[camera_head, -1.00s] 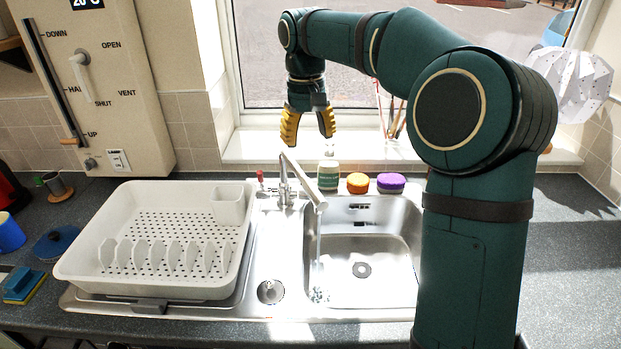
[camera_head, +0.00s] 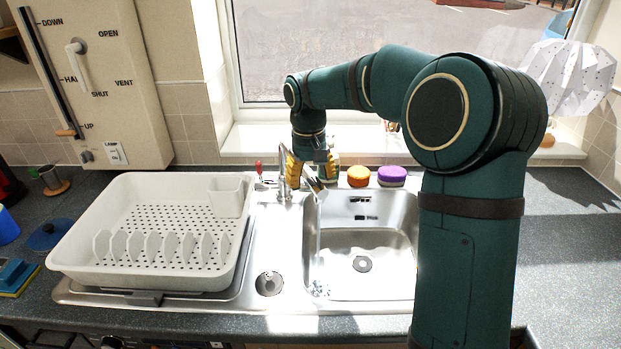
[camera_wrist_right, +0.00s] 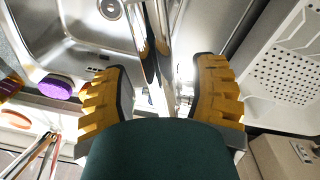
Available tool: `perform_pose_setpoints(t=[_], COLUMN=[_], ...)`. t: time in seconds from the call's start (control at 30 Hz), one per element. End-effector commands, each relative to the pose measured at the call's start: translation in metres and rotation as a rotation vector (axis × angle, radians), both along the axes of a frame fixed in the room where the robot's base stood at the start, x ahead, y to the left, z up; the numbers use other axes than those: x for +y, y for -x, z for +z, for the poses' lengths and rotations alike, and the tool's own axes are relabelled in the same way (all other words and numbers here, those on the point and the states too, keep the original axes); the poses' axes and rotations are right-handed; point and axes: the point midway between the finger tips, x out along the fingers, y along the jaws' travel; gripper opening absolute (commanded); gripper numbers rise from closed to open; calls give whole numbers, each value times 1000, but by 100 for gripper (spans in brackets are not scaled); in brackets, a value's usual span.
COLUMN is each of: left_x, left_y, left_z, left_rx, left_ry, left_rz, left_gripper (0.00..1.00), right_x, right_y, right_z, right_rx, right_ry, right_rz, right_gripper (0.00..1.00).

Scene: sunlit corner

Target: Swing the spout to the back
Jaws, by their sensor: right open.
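The metal tap spout (camera_head: 316,187) points forward and slightly right over the left side of the sink basin (camera_head: 390,248). Water runs from its tip into the basin. The tap's base (camera_head: 285,192) stands behind the basin. My right gripper (camera_head: 312,174) is open, pointing down, with its yellow fingers on either side of the spout. In the right wrist view the spout (camera_wrist_right: 148,45) runs between the two fingers, and I see gaps on both sides. The gripper hides part of the spout in the head view. My left gripper is not in view.
A white dish rack (camera_head: 120,262) stands left of the tap. The window sill (camera_head: 262,140) is behind.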

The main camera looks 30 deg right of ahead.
Motion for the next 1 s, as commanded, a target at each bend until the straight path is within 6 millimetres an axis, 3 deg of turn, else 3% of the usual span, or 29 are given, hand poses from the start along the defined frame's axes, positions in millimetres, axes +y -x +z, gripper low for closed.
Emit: perform_pose_setpoints(t=[0.27,0.43,0.77,1.0], left_x=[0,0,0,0], left_y=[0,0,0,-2], left_z=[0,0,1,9], left_rx=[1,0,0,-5], left_ry=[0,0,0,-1], left_rz=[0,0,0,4], left_gripper=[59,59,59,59], right_x=[0,0,-1,-15], right_y=[0,0,0,2], right_z=[-1,-1,-1,0], right_rx=[0,0,2,6], right_ry=[0,0,0,0], right_rz=[0,0,4,65], right_gripper=[61,1,0,0])
